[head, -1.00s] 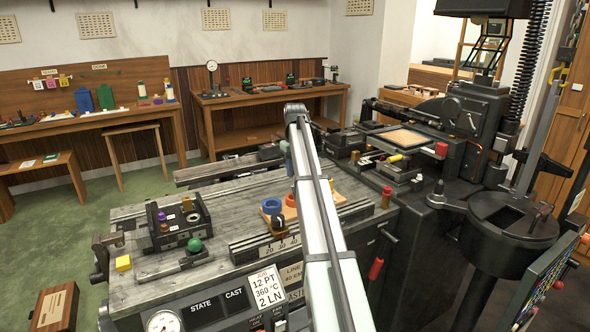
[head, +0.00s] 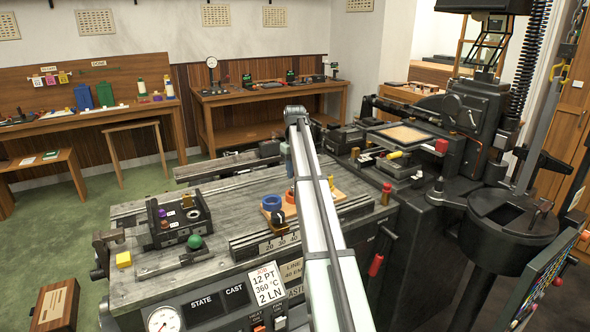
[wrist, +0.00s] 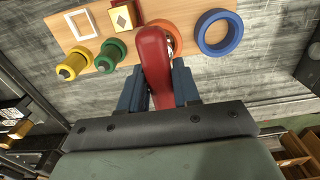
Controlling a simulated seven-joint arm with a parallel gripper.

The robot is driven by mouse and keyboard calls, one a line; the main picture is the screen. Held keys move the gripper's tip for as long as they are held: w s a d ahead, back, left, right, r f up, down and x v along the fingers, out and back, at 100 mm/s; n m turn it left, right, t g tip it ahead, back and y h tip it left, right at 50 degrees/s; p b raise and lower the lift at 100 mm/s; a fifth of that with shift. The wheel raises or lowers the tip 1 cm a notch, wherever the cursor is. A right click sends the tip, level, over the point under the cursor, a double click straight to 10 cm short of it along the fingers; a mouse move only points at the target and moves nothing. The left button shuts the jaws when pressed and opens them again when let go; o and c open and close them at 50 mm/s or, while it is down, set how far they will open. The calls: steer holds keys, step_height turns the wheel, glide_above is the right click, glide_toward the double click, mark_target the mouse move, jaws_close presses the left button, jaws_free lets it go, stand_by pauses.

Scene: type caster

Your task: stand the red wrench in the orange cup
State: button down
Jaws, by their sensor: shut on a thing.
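The red wrench (wrist: 153,65) is held between the blue fingers of my gripper (wrist: 158,90) in the wrist view; its thick red handle points toward the camera. The orange cup (wrist: 176,36) shows as a partly covered ring just behind the far end of the wrench. I cannot tell whether the wrench tip is inside the cup or above it. In the head view my arm covers most of the cup, and the wrench and fingers cannot be made out.
A blue ring (wrist: 218,14) stands right of the orange cup. Green and yellow spools (wrist: 76,62), a white frame and a small box lie to the left on a wooden board (head: 325,188). A dark block rack (head: 180,222) and a green knob (head: 194,241) are on the bench.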

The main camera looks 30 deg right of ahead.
steer(key=shift+f, duration=1.1)
steer(key=c, duration=0.7)
jaws_free()
step_height(320, 180, up, 14)
steer(key=shift+f, duration=0.1)
stand_by(0.3)
